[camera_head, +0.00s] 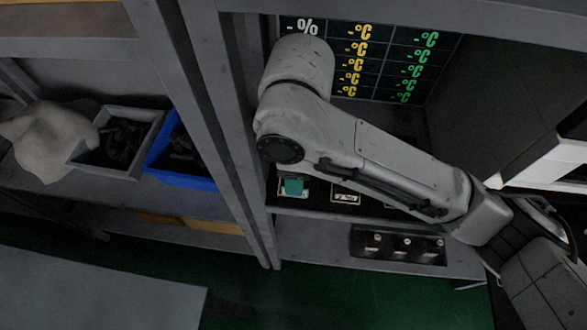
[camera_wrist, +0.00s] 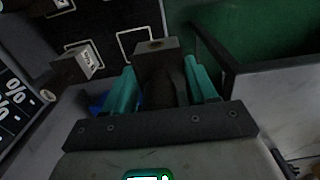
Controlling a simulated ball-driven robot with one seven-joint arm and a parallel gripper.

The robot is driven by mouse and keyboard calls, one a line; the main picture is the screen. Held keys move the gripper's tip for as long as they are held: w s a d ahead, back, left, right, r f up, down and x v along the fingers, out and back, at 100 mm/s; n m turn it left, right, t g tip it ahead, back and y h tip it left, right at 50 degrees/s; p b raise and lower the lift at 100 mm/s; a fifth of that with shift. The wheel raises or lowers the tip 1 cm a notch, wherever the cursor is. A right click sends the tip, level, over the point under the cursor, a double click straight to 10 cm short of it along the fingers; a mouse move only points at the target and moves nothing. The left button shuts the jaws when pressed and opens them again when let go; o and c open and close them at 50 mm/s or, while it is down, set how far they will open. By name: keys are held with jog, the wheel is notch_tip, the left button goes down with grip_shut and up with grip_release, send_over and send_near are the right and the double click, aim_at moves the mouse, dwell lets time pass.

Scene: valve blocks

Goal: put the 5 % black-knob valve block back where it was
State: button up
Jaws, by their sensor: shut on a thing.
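My gripper (camera_wrist: 161,78) has teal fingers on both sides of a grey-brown valve block (camera_wrist: 157,52) and is shut on it. The block's knob and any percent label on it are hidden. In the wrist view, the block is beside a white square outline (camera_wrist: 120,38) on a dark board; I cannot tell whether it touches the board. The held block cannot be made out there.
Another grey block (camera_wrist: 80,63) with a round knob stands left of my gripper in the wrist view. A lower tray (camera_head: 398,244) holds several small blocks. A display panel (camera_head: 350,75) is at the back. A blue bin (camera_head: 183,182) and a grey bin (camera_head: 88,158) stand beyond a post.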

jog(key=w+f+b, duration=0.1)
jog(key=f, duration=0.1)
jog(key=w+f, duration=0.2)
jog(key=w+a+f+b, duration=0.1)
jog(key=f, duration=0.1)
jog(key=shift+w+b, duration=0.3)
jog(key=shift+w, duration=0.1)
jog(key=shift+w+f, duration=0.15)
jog(key=shift+f, duration=1.4)
jog(key=shift+f, duration=0.15)
jog(key=o, duration=1.4)
jog(key=shift+c, duration=0.2)
notch_tip(320, 180, up, 12)
jog(key=p, duration=0.2)
